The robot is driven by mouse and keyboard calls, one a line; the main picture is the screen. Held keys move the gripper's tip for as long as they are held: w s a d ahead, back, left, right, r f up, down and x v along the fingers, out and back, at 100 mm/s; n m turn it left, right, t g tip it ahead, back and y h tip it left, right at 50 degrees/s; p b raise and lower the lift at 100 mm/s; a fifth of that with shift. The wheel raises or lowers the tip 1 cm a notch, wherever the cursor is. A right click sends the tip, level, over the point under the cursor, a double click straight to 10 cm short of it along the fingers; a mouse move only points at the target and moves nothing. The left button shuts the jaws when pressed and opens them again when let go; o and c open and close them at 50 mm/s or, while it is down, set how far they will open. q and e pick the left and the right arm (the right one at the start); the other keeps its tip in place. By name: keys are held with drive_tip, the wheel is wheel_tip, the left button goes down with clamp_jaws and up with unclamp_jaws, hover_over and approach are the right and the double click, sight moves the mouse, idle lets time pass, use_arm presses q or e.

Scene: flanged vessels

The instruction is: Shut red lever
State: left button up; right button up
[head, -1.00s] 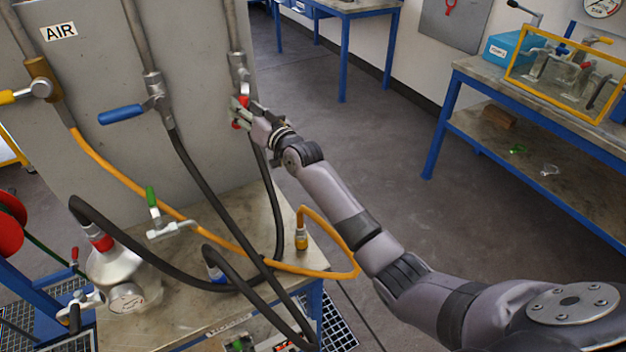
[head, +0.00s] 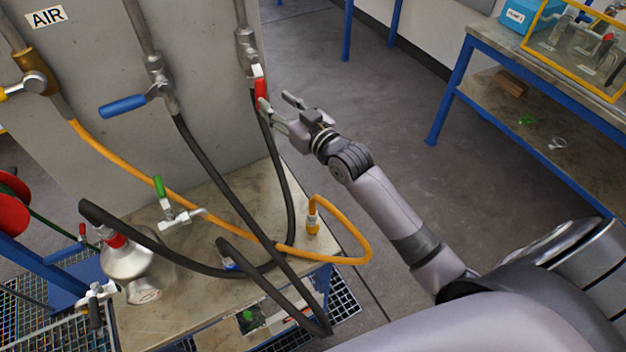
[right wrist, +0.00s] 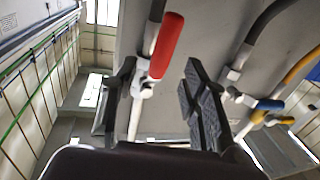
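The red lever (head: 260,88) is on the valve (head: 248,52) of the rightmost pipe on the grey panel. In the head view its handle hangs roughly in line with the pipe. My right gripper (head: 276,101) is open, just right of the lever and in front of the panel edge; one fingertip is close to the handle's lower end. In the right wrist view the red handle (right wrist: 166,45) shows between the spread fingers (right wrist: 158,72), nearer the left one. I cannot tell whether a finger touches it. My left gripper is not in view.
A blue lever (head: 122,106) and a yellow lever (head: 5,94) sit on pipes to the left. Black hoses and an orange hose (head: 130,153) hang over the bench (head: 185,285) with a flanged metal vessel (head: 128,262). Floor right of the panel is clear up to another table (head: 490,45).

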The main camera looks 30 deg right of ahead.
drive_tip(key=b+v, duration=0.3)
drive_tip(key=v, duration=0.7)
drive_tip(key=s+f+g+h, duration=0.1)
drive_tip(key=s+f+g, duration=0.2)
drive_tip(key=f, duration=0.9)
drive_tip(key=shift+s+a+f+g, duration=0.25)
drive_tip(key=shift+a+f+g, duration=0.1)
drive_tip(key=shift+g, duration=0.25)
